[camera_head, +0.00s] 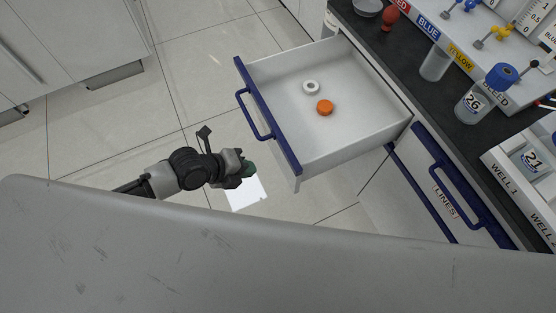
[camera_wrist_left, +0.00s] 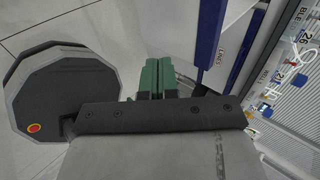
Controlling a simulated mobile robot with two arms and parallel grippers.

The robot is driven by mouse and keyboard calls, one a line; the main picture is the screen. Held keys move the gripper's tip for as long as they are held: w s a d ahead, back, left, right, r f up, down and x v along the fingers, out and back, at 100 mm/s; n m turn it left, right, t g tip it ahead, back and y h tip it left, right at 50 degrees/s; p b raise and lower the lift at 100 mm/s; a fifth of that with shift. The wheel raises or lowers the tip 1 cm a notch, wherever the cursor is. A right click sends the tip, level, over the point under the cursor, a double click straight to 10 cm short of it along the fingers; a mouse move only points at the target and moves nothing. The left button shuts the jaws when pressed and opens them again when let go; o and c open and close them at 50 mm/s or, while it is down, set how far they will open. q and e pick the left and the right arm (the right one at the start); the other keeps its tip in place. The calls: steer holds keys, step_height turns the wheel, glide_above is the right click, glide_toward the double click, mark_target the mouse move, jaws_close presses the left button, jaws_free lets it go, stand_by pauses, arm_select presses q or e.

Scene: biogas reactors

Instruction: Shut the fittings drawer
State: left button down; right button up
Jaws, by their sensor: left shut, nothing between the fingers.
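The fittings drawer (camera_head: 358,108) stands open, pulled out from the counter, in the head view. It is white inside with a dark blue front (camera_head: 268,117) and a blue bar handle (camera_head: 252,117) facing left. A white ring (camera_head: 311,87) and an orange cap (camera_head: 325,107) lie in it. My left gripper (camera_head: 250,169) is below and left of the drawer front's near end, apart from it, with nothing held. In the left wrist view its green fingers (camera_wrist_left: 157,78) are together. My right gripper is not in view.
A second blue-handled drawer labelled LINES (camera_head: 446,200) is right of the open one. The dark counter (camera_head: 408,50) holds a blue-capped bottle (camera_head: 475,103), a clear jar (camera_head: 434,64) and a red object (camera_head: 390,18). Tiled floor (camera_head: 190,70) is clear left of the drawer.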

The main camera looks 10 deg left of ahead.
mark_target(285, 163)
arm_select(q)
steer(key=shift+w+d+f+p, duration=0.25)
steer(key=shift+w+d+f, duration=0.5)
steer(key=shift+d, duration=0.4)
steer(key=shift+w+d+f+p, duration=0.2)
steer(key=shift+w+d+f, duration=0.5)
steer(key=shift+d, duration=0.5)
steer(key=shift+w+d+f+p, duration=0.25)
steer(key=shift+w+d+f, duration=0.3)
steer(key=shift+w+d, duration=0.5)
steer(key=shift+d, duration=0.15)
